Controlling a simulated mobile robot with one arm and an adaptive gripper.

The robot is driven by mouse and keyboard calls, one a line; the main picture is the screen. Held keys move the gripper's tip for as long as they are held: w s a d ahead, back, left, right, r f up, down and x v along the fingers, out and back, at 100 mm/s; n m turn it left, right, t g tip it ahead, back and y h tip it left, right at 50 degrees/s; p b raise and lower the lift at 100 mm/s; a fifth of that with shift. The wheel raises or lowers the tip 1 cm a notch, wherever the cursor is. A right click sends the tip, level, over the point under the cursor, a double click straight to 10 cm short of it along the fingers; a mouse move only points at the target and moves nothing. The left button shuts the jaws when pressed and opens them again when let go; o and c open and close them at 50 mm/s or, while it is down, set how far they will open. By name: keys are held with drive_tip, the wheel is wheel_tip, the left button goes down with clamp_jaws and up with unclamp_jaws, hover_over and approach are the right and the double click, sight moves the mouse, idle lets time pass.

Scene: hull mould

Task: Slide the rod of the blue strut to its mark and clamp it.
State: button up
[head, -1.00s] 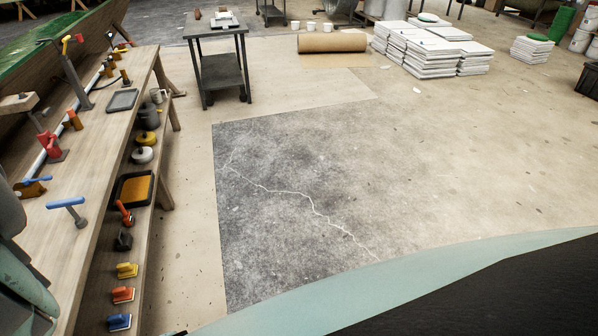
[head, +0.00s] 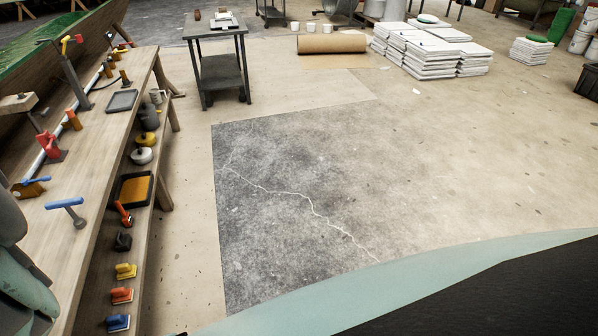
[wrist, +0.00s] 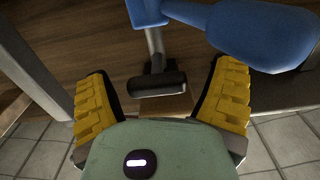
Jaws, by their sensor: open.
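In the wrist view a blue strut part shows at the top: a blue block (wrist: 149,11) with a large blue lever (wrist: 262,36) to its right. A grey metal rod (wrist: 155,45) runs from the block to a dark cylindrical end piece (wrist: 157,84). My gripper (wrist: 163,72) has its two yellow-padded fingers spread wide. The dark end piece lies between them in the picture, with a gap on each side. Any mark on the rod cannot be made out. In the head view a blue bar on a short grey stem (head: 66,203) stands on the bench; whether it is this strut is unclear.
The wooden bench (head: 125,135) runs along the left, with a red clamp (head: 52,148), a yellow-and-blue one (head: 30,187) and a grey tray (head: 122,101). Its lower shelf holds pots and coloured blocks. A dark cart (head: 221,68) stands beyond.

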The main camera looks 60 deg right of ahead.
drive_tip(key=v, duration=0.6)
drive_tip(key=shift+d, duration=0.2)
drive_tip(key=shift+r, duration=0.1)
idle(0.6)
